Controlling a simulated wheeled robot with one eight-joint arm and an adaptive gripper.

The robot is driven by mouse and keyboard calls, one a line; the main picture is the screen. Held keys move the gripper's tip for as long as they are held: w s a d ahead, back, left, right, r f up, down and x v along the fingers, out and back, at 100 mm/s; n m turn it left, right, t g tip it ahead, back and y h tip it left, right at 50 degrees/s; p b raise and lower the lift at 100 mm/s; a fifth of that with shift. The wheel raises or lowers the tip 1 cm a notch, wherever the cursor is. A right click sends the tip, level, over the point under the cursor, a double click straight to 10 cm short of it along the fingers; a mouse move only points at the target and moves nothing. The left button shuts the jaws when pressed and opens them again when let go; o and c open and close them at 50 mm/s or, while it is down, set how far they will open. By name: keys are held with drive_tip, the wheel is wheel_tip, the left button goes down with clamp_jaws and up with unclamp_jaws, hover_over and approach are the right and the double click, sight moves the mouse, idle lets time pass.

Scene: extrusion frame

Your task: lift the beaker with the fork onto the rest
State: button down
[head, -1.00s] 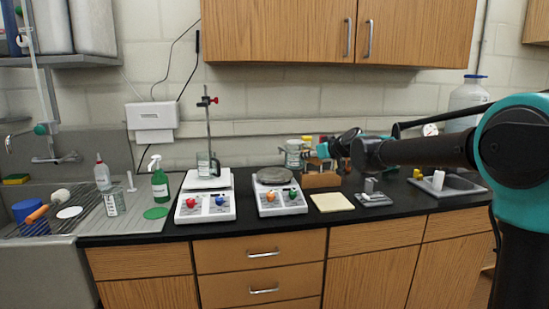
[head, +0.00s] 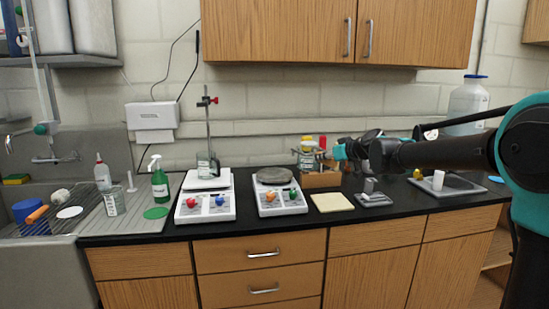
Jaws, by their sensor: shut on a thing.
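My gripper (head: 342,152) reaches in from the right above the counter, its jaws pointing left. It is shut on the fork, which is too small and overlapped to make out clearly. A small clear glass beaker (head: 306,160) shows just left of the jaws, in front of the wooden rack; whether it touches the counter is hard to tell. Another glass vessel (head: 208,166) stands on the left white hotplate (head: 205,206) beside a clamp rod. I cannot tell which is the rest: a pale yellow square pad (head: 332,203) and a small grey block with a post (head: 374,199) lie below my gripper.
The right white device (head: 280,204) carries a round grey pad (head: 272,175). The wooden rack (head: 321,180) holds capped bottles close to my gripper. A green spray bottle (head: 159,181) stands left, by the sink. A grey tray (head: 463,186) is at right. The counter's front strip is clear.

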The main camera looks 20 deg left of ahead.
drive_tip(key=d, duration=1)
drive_tip(key=shift+d, duration=0.25)
idle(0.8)
idle(0.6)
drive_tip(key=shift+f, duration=6.15)
drive_tip(key=shift+f, duration=0.2)
drive_tip(key=shift+f, duration=0.4)
drive_tip(key=shift+s+d, duration=0.1)
